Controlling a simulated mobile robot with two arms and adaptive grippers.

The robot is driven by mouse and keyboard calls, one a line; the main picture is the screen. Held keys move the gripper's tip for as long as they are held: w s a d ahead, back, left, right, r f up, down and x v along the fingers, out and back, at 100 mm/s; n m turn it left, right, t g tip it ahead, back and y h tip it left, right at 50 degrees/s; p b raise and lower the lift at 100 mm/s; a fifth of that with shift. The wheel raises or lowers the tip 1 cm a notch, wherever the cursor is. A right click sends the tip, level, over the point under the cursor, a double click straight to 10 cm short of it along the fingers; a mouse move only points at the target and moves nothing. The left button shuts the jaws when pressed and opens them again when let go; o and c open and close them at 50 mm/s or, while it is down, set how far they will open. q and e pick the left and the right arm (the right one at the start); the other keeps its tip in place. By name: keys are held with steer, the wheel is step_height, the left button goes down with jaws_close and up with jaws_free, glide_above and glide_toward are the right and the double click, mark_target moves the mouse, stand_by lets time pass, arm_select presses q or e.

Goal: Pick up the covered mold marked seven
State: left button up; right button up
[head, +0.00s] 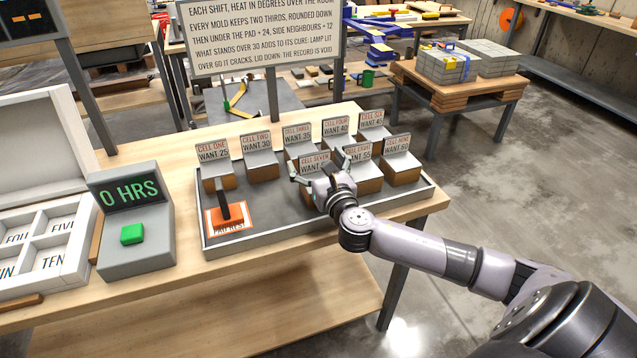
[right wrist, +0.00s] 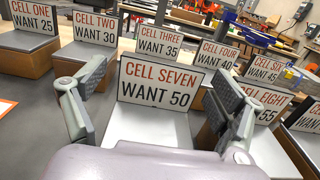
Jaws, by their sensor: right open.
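The covered mold marked seven is a brown block with a pale grey lid and an upright sign reading CELL SEVEN, WANT 50. In the head view its sign (head: 314,162) shows and my right gripper hides most of the block. In the right wrist view its sign (right wrist: 160,84) and pale lid (right wrist: 150,124) lie between my fingers. My right gripper (head: 321,172) is open, with one finger on each side of the mold in the right wrist view (right wrist: 155,110). I cannot tell whether the fingers touch it. My left gripper is not in view.
Several similar signed molds, such as cell one (head: 214,166) and cell eight (right wrist: 262,100), stand close by in a grey tray (head: 270,238). An orange pad rest (head: 240,219) is at the tray's front left. A 0 HRS console (head: 135,235) and a compartment box (head: 42,232) stand left.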

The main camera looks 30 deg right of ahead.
steer(key=shift+w, duration=0.25)
steer(key=shift+c, duration=0.4)
steer(key=c, duration=1.9)
steer(key=shift+d+r, duration=0.1)
steer(key=shift+c, duration=0.3)
